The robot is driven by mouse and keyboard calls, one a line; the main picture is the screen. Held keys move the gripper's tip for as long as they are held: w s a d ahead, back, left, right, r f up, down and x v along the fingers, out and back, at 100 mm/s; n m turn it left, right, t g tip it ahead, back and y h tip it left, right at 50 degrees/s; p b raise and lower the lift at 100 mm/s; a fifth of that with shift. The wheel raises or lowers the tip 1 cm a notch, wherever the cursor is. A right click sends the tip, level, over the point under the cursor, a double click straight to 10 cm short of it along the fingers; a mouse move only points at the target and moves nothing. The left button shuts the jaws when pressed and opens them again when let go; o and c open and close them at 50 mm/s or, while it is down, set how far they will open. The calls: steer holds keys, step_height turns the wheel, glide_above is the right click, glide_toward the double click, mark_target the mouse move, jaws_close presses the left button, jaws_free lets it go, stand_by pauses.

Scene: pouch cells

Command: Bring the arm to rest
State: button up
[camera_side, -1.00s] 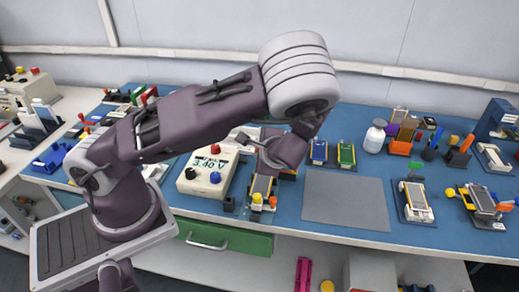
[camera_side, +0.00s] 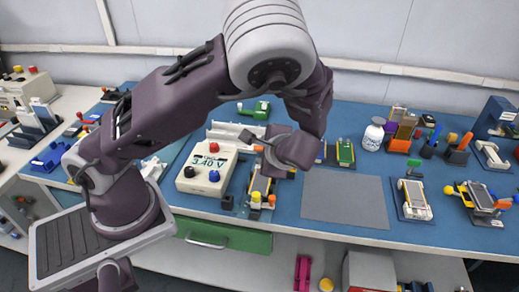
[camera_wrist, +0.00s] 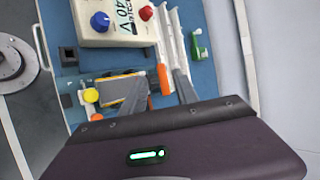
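My gripper (camera_side: 262,148) is above the bench, tilted, just above and behind a small fixture. In the wrist view its two grey fingers (camera_wrist: 160,88) stand apart with a gap between them. An orange part shows in that gap, and I see nothing clamped. The cell also shows in the wrist view (camera_wrist: 118,92), partly covered by a finger.
A meter (camera_side: 207,167) reading 3.40 V stands left of the fixture. A bare grey mat (camera_side: 344,200) lies to its right. A green clamp (camera_side: 254,110) is behind. A white bottle (camera_side: 373,137) and several cell fixtures stand farther right. The space above the mat is clear.

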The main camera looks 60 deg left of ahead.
steer(key=shift+s+d+r, duration=0.15)
steer(key=shift+d+r, duration=0.2)
steer(key=shift+d, duration=0.1)
steer(key=s+d+r+n+t+h, duration=0.1)
steer(key=s+d+r+n+h, duration=0.2)
steer(key=s+r, duration=0.6)
steer(key=s+d+r+n+t+h, duration=0.1)
steer(key=s+d+r+n+h, duration=0.2)
steer(key=s+r+h, duration=0.4)
step_height(320, 180, up, 3)
steer(key=s+n, duration=0.1)
steer(key=s, duration=0.2)
steer(key=shift+d+t, duration=0.3)
steer(key=shift+t, duration=0.1)
